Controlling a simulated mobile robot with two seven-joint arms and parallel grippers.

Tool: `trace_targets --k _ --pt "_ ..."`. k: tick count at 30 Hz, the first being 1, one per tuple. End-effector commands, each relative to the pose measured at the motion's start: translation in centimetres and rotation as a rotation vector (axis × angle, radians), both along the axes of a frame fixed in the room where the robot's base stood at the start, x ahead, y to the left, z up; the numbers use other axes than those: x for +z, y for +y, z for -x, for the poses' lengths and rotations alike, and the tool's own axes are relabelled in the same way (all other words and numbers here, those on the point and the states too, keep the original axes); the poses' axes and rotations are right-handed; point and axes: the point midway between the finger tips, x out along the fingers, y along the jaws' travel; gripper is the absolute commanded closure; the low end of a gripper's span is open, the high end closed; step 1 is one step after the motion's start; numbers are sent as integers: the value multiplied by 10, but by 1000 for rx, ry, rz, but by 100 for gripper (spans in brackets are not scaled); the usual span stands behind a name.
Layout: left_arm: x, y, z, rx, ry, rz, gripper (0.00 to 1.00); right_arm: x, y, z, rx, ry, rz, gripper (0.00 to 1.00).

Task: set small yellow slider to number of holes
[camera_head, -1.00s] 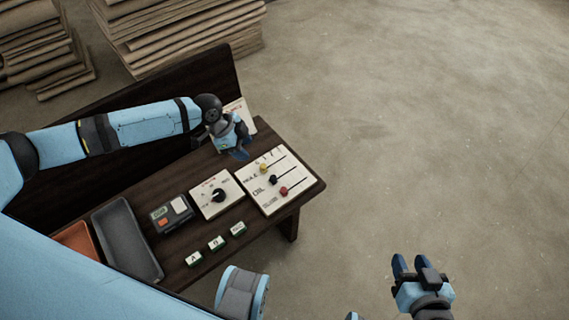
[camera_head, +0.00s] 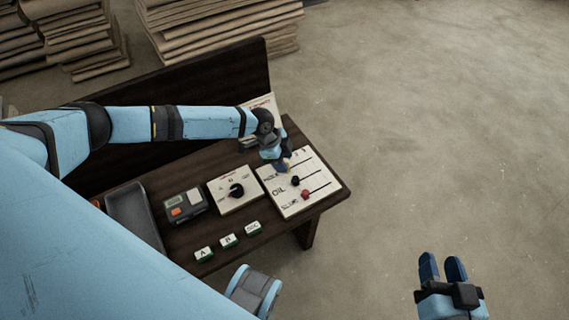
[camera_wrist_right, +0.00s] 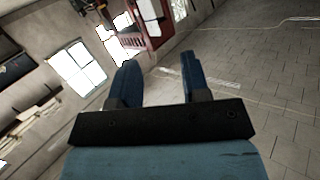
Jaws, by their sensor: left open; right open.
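The white slider panel (camera_head: 326,196) lies on the right end of the dark wooden table, with a black slider (camera_head: 295,181) and a red slider (camera_head: 305,195) on its lower two tracks. The small yellow slider on the top track is mostly hidden by my left gripper (camera_head: 283,167). That gripper is open, its fingers pointing down at the yellow slider; I cannot tell whether they touch it. My right gripper (camera_head: 442,266) is open and empty over the floor, and shows in the right wrist view (camera_wrist_right: 156,80). No holes can be made out.
A dial panel (camera_head: 221,201), a small device with an orange button (camera_head: 185,206), a grey tray (camera_head: 127,216) and white lettered blocks (camera_head: 228,240) share the table. A propped white card (camera_head: 265,103) stands behind my left arm. Stacked cardboard (camera_head: 220,30) is behind; floor on the right is clear.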

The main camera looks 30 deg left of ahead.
Motion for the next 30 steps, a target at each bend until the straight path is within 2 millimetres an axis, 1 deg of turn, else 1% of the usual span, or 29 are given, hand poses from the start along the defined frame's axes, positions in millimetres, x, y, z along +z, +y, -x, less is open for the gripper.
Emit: trace_targets --k 1,4,12,13,14,15,17,18,19,25,30 --pt "-5 -2 -1 0 -1 0 52 1 1 0 2 -11 -7 57" --pt "-9 -3 -1 0 -1 0 52 4 2 -1 5 -21 -14 57" --pt "-10 -4 -1 0 -1 0 52 6 3 -1 6 -25 -17 57" --pt "-10 -4 -1 0 -1 0 54 6 3 -1 6 -25 -17 57" --pt "-10 -4 -1 0 -1 0 61 6 3 -1 6 -25 -17 57" --pt "-10 -4 -1 0 0 0 71 6 3 -1 6 -25 -17 57" --pt "-10 -4 -1 0 0 0 84 6 3 -1 6 -25 -17 57" --pt "-10 -4 -1 0 0 0 94 6 3 -1 6 -25 -17 57" --pt "-10 -4 -1 0 0 0 100 6 3 -1 6 -25 -17 57" --pt "-10 -6 -4 0 -1 1 100 5 3 -1 5 -25 -16 57" --pt "-11 -17 -23 2 -1 2 100 6 4 -1 6 -41 -30 57"
